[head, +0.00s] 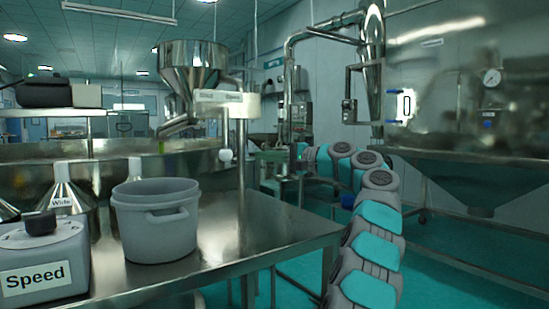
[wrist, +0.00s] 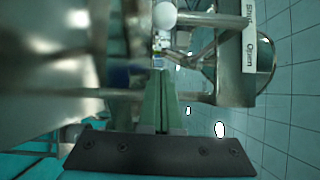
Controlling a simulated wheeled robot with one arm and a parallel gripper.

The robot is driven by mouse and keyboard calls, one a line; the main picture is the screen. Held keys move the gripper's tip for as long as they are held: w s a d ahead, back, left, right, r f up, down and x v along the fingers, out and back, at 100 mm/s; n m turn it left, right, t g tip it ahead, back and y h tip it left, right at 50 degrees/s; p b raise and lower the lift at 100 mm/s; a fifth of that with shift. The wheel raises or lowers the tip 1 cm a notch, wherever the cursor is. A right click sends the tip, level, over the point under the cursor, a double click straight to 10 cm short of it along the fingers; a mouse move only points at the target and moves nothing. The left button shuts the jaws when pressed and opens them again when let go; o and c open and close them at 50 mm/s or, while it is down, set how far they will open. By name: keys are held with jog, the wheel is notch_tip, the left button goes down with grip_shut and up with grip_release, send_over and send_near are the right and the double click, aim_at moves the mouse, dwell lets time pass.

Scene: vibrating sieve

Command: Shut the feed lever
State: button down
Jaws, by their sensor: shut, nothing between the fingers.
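The steel feed hopper (head: 193,68) stands on a post above the bench. Its white label (head: 219,97) is too small to read in the head view, but shows "Shut" and "Open" in the wrist view (wrist: 249,38). A white ball knob (head: 225,155), apparently the feed lever's end, hangs below the label. It also shows at the top of the wrist view (wrist: 165,15). My gripper (head: 262,158) is right of the knob in the head view. Its green fingers (wrist: 159,75) are together and empty, pointing towards the knob with a visible gap.
A grey bucket (head: 156,222) and a "Speed" control box (head: 42,262) stand on the steel bench (head: 262,235). A post (head: 241,150) rises close to the knob. The round sieve (head: 105,170) is behind. A large steel vessel (head: 465,130) fills the right.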

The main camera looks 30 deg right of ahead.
aim_at(226, 133)
jog(key=w+a+b, duration=0.2)
jog(key=a, duration=0.4)
jog(key=shift+w+a+r, duration=0.15)
dwell(0.3)
jog(key=shift+a+f+m+b, duration=0.2)
jog(key=shift+a+m+b, duration=0.1)
jog(key=shift+a+m, duration=0.3)
dwell(0.5)
jog(key=a+r+m+t, duration=0.1)
jog(key=a+m+t, duration=0.2)
jog(key=a, duration=0.6)
jog(key=shift+s+r+m+t+y, duration=0.2)
jog(key=shift+m+t+y, duration=0.15)
jog(key=shift+m, duration=0.65)
